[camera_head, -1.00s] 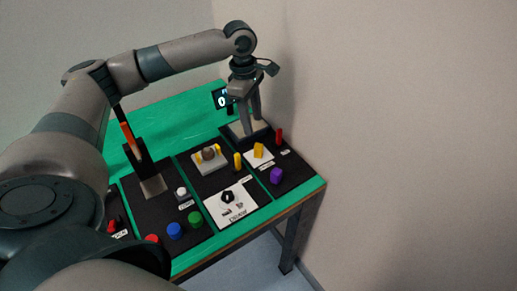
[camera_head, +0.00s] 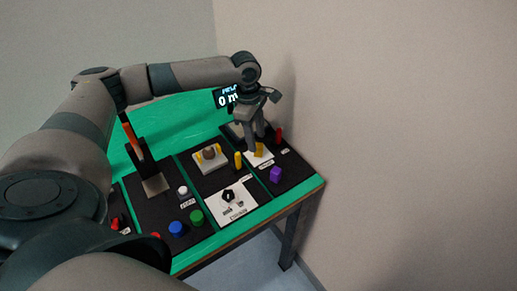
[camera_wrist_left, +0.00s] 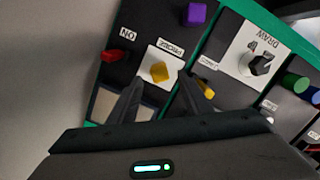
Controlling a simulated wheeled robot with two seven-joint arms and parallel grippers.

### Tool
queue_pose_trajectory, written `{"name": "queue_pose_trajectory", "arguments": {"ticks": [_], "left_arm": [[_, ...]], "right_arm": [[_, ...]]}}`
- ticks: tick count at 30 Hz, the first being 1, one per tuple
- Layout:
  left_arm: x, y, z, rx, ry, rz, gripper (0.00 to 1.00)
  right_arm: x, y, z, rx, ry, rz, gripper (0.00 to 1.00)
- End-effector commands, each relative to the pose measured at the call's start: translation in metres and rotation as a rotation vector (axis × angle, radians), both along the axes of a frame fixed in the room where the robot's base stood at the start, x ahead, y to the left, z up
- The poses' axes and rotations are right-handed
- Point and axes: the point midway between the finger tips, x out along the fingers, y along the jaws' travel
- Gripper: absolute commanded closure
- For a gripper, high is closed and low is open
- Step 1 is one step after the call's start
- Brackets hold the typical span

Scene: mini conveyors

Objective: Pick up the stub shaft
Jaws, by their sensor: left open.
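No part in view is plainly a stub shaft; I cannot tell which piece it is. A yellow block (camera_head: 259,150) sits on a white plate at the back right of the panel; it also shows in the left wrist view (camera_wrist_left: 160,72). A slim yellow peg (camera_head: 238,160) stands just left of that plate; in the left wrist view (camera_wrist_left: 203,88) it is near the right fingertip. My left gripper (camera_head: 256,146) points down, open and empty, close to the plate. In the left wrist view its fingertips (camera_wrist_left: 160,90) lie either side of the plate's near edge. My right gripper is not seen.
A purple block (camera_head: 276,174) and a red switch (camera_head: 279,135) flank the plate. A white panel with a black knob (camera_head: 228,196), green (camera_head: 196,217) and blue (camera_head: 177,228) buttons, and a grey holder (camera_head: 211,164) stand nearby. A wall rises close behind on the right.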

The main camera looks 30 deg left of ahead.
Motion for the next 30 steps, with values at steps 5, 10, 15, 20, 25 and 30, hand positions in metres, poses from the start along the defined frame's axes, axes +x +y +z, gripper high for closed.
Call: {"name": "queue_pose_trajectory", "arguments": {"ticks": [5, 10, 15, 20, 25, 30], "left_arm": [[0.001, -0.006, -0.019, 0.000, 0.003, 0.001, 0.55], [0.002, -0.008, -0.037, 0.001, 0.001, 0.000, 0.55], [0.002, -0.008, -0.040, 0.000, 0.000, 0.000, 0.55], [0.002, -0.008, -0.040, 0.000, 0.001, 0.000, 0.55], [0.002, -0.008, -0.040, 0.000, 0.001, 0.000, 0.55], [0.002, -0.008, -0.040, 0.000, 0.001, 0.000, 0.91]], "right_arm": [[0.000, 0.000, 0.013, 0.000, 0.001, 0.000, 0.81], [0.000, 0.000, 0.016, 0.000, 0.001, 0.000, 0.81], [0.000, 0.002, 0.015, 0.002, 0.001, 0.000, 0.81], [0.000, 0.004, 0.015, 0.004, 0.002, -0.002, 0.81], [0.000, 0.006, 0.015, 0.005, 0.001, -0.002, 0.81], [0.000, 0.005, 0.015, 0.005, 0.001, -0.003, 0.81]]}}
